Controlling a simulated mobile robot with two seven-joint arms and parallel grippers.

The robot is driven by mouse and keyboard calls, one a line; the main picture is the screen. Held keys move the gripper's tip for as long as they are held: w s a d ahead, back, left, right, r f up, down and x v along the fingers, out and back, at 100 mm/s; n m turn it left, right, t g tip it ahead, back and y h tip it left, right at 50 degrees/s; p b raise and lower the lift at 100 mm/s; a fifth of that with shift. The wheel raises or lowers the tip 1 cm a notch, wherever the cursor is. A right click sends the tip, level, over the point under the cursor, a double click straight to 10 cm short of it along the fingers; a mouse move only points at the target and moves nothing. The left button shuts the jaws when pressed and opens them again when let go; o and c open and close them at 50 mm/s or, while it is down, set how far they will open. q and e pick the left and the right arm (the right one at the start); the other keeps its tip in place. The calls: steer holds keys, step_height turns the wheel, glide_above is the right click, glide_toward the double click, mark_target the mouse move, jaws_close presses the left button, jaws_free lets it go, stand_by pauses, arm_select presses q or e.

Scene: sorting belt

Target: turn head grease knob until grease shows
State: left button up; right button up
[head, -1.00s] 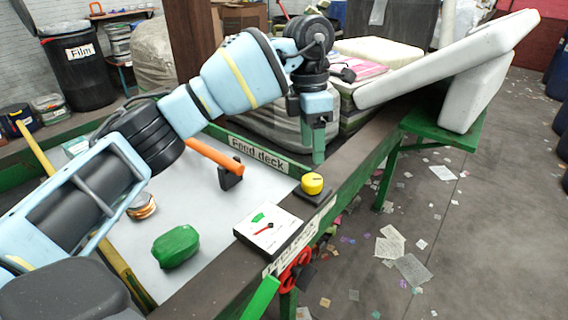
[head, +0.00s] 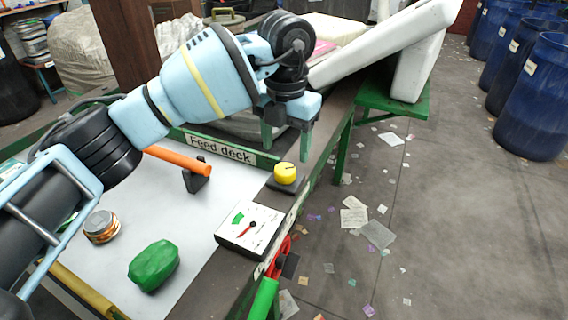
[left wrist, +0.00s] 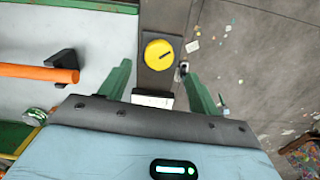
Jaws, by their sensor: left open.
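The yellow round knob (head: 285,173) with a dark pointer line sits on a dark square base at the belt frame's edge. It also shows in the left wrist view (left wrist: 158,54), between and beyond the fingertips. My left gripper (head: 286,146) is open and empty, fingers pointing down, just above and behind the knob in the head view. Its fingertips also show in the left wrist view (left wrist: 157,70), apart from the knob. A white gauge (head: 249,228) with a green zone and red needle stands nearer than the knob; the needle points near the green zone. I see no grease. My right gripper is out of view.
A red and green part (head: 270,285) sticks out by the front edge. Blue barrels (head: 535,95) stand right; the littered floor between is open.

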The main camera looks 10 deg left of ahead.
mark_target(285, 168)
arm_select(q)
step_height(285, 168, down, 6)
steer(key=shift+a+r, duration=0.1)
stand_by(0.4)
steer(key=c, duration=1)
steer(key=shift+m, duration=0.3)
steer(key=shift+r+m+p, duration=0.1)
steer(key=shift+m+p, duration=0.3)
steer(key=shift+m, duration=2.7)
